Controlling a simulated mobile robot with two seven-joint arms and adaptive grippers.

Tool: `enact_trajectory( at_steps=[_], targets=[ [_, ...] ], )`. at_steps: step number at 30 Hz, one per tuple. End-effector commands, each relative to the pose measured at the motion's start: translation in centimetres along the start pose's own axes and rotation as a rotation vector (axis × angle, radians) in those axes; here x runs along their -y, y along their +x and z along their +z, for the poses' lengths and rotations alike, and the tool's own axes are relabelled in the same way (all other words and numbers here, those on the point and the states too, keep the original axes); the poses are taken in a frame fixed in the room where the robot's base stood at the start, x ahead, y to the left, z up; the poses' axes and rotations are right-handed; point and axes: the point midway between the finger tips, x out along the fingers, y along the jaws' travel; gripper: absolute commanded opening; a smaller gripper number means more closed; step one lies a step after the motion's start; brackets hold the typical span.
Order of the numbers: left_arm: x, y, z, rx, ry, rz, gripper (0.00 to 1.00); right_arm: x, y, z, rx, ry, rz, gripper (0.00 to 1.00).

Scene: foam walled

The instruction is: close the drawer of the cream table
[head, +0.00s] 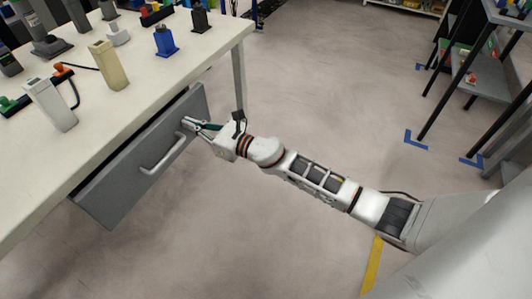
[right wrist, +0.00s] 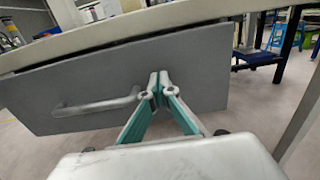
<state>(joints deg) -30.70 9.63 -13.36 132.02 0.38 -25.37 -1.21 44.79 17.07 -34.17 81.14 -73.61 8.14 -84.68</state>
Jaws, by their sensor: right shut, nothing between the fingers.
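The cream table (head: 160,95) fills the left of the head view. Its grey drawer (head: 120,190) stands out below the tabletop edge, with a silver bar handle (head: 163,153) on its front. In the right wrist view the drawer front (right wrist: 190,70) spans most of the picture, with the handle (right wrist: 95,105) left of the fingers. My right gripper (head: 187,123) is shut and empty, its tips at the drawer front beyond the handle's far end. The fingertips (right wrist: 158,80) seem at or very near the front; contact is unclear. My left gripper is not in view.
On the tabletop stand a white box (head: 50,104), a beige box (head: 108,65), a blue item (head: 165,41) and several other small things. A table leg (head: 239,80) stands beyond the drawer. Dark shelving (head: 478,85) is at right. The floor between is clear.

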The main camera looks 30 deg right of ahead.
Motion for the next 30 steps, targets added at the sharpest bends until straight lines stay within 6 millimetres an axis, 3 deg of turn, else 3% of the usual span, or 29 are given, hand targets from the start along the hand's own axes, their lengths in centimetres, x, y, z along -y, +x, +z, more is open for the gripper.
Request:
enact_trajectory(
  at_steps=[10,30],
  targets=[
    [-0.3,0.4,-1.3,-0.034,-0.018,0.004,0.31,0.0,3.0,-0.2,-0.001,0.001,0.000,0.00],
    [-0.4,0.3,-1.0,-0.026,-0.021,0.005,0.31,0.2,3.4,0.2,0.003,-0.001,-0.002,0.00]
  ],
)
